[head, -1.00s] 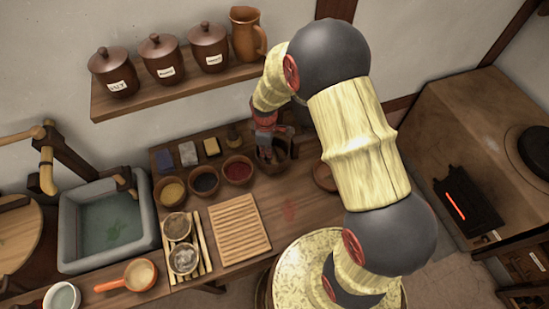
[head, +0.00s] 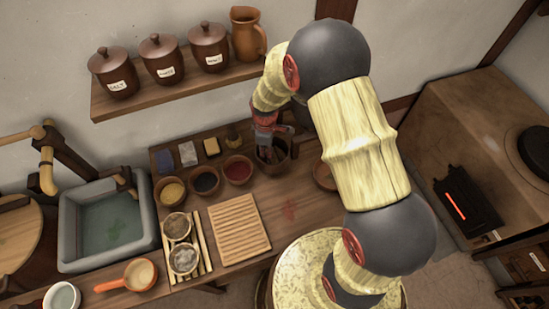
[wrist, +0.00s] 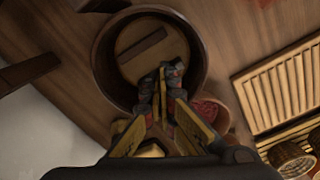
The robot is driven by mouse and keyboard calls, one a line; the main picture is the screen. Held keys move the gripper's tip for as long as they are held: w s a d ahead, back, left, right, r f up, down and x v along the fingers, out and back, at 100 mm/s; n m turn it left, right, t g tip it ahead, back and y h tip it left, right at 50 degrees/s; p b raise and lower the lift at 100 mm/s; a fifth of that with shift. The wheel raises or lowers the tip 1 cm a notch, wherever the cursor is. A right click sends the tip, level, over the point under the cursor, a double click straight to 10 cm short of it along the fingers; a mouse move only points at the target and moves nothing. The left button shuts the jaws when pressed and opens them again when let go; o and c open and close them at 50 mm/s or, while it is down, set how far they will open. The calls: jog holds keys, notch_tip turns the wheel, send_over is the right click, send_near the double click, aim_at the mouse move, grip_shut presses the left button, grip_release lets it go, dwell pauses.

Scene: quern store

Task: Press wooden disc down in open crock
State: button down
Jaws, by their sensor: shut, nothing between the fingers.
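The open crock (head: 277,169) is a dark brown round vessel on the wooden counter. In the wrist view, the crock (wrist: 201,62) is seen from above, and the pale wooden disc (wrist: 133,65) lies inside it with a darker bar across its top. My gripper (wrist: 171,72) is shut and empty, its fingertips over the side of the disc, off the bar. In the head view, my gripper (head: 266,148) points down into the crock's mouth. I cannot tell whether the fingertips touch the disc. The disc is hidden in the head view.
Bowls of yellow (head: 172,191), dark (head: 205,182) and red (head: 238,170) stuff stand left of the crock. A slatted board (head: 238,230) lies in front. A wall shelf (head: 180,90) with lidded jars hangs behind. A small brown dish (head: 325,177) sits to the right.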

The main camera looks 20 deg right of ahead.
jog(key=shift+s+f, duration=0.2)
jog(key=shift+s, duration=0.1)
jog(key=shift+w+r+p, duration=0.15)
jog(key=shift+r+p, duration=0.55)
jog(key=shift+r, duration=0.25)
jog(key=shift+w+r+p, duration=0.1)
jog(key=shift+r+p, duration=0.55)
jog(key=shift+r, duration=0.3)
notch_tip(320, 180, up, 6)
jog(key=p, duration=0.4)
jog(key=shift+r, duration=0.2)
